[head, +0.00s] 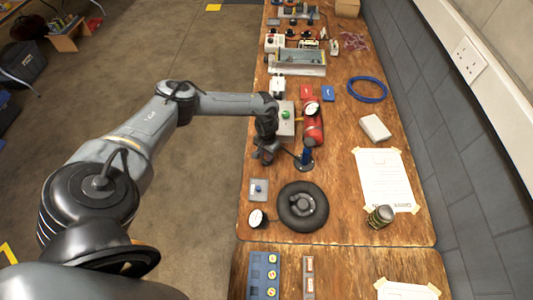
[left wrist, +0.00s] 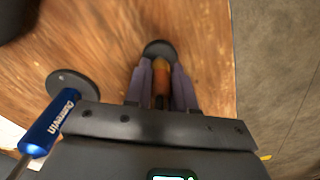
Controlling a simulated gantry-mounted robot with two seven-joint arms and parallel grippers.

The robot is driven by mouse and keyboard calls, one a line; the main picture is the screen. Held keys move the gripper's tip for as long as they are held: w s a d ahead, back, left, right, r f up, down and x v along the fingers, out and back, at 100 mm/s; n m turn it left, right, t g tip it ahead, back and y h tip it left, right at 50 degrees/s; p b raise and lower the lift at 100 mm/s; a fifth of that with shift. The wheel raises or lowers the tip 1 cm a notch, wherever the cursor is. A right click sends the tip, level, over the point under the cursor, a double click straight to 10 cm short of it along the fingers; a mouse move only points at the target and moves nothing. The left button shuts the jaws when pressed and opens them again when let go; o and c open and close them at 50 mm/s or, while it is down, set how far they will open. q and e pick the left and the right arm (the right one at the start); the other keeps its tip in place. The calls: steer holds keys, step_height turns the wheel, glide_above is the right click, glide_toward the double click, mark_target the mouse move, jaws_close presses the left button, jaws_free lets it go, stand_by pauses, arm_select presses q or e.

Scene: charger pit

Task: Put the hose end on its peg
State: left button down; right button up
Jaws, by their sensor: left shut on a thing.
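My left gripper (left wrist: 160,68) points down low over the near left edge of the wooden bench; in the head view it is a dark shape (head: 266,152). Its two fingers are shut on an orange piece (left wrist: 160,72) in the left wrist view. A dark round disc (left wrist: 159,48) shows just beyond the fingertips. I cannot tell whether the orange piece is the hose end or whether it touches the disc. No peg or hose run can be made out clearly. My right gripper is not in view.
A blue-handled tool (head: 306,156) stands on a dark round base right of the gripper; it also shows in the left wrist view (left wrist: 52,124). A black wheel (head: 302,206), a blue-button box (head: 259,189), a gauge (head: 257,218) and a red cylinder (head: 313,130) are close by.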

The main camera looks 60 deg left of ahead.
arm_select(q)
steer(key=shift+f+b, duration=0.35)
steer(key=shift+f, duration=0.4)
steer(key=c, duration=0.9)
jaws_free()
steer(key=shift+o, duration=0.2)
steer(key=shift+r, duration=0.1)
step_height(320, 180, up, 9)
steer(key=shift+r+p, duration=0.1)
steer(key=shift+p, duration=0.85)
steer(key=shift+r, duration=0.75)
